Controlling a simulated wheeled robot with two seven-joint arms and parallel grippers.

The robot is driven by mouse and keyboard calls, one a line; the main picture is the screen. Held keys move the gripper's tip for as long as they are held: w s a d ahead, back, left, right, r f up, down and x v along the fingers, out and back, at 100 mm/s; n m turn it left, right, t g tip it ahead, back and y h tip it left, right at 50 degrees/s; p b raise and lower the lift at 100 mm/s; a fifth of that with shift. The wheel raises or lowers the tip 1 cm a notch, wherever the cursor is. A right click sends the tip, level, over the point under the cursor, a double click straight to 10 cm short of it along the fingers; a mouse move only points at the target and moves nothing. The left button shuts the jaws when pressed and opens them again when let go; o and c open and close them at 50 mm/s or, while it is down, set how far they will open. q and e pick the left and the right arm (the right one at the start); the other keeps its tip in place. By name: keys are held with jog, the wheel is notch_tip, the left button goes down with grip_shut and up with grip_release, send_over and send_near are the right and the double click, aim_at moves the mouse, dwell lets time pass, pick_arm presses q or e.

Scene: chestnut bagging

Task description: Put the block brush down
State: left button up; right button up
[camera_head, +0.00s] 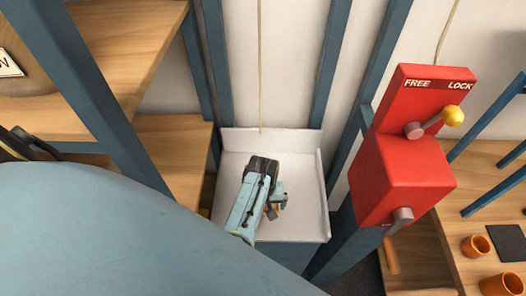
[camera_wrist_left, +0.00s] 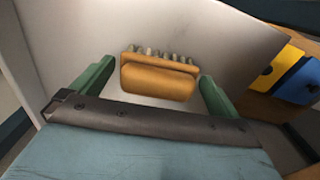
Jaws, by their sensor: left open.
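The block brush (camera_wrist_left: 158,80) has an orange-brown wooden back and a row of grey bristle tufts. In the left wrist view it sits against the white tray (camera_wrist_left: 75,30), between and beyond the two green fingers of my left gripper (camera_wrist_left: 157,92). The fingers are spread, with a gap on each side of the brush. In the head view my left gripper (camera_head: 273,205) is over the white tray (camera_head: 304,200), and only a small brown part of the brush shows beside it. My right gripper is not in view.
A red box (camera_head: 400,170) with a FREE/LOCK lever stands right of the tray. Wooden shelves (camera_head: 175,150) and blue posts flank it. Orange cups (camera_head: 475,246) stand on a wooden table at the right. Yellow and blue items (camera_wrist_left: 298,82) lie beyond the tray.

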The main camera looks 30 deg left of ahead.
pick_arm(q)
jog(key=shift+f+b, duration=0.25)
jog(key=shift+b, duration=0.2)
jog(key=shift+r, duration=0.2)
jog(key=r+p, duration=0.1)
jog(key=p, duration=0.1)
jog(key=r+p, duration=0.4)
jog(key=p, duration=0.1)
jog(key=shift+s+d+r, duration=0.1)
jog(key=shift+d+r, duration=0.15)
notch_tip(320, 180, up, 8)
jog(key=shift+f, duration=0.2)
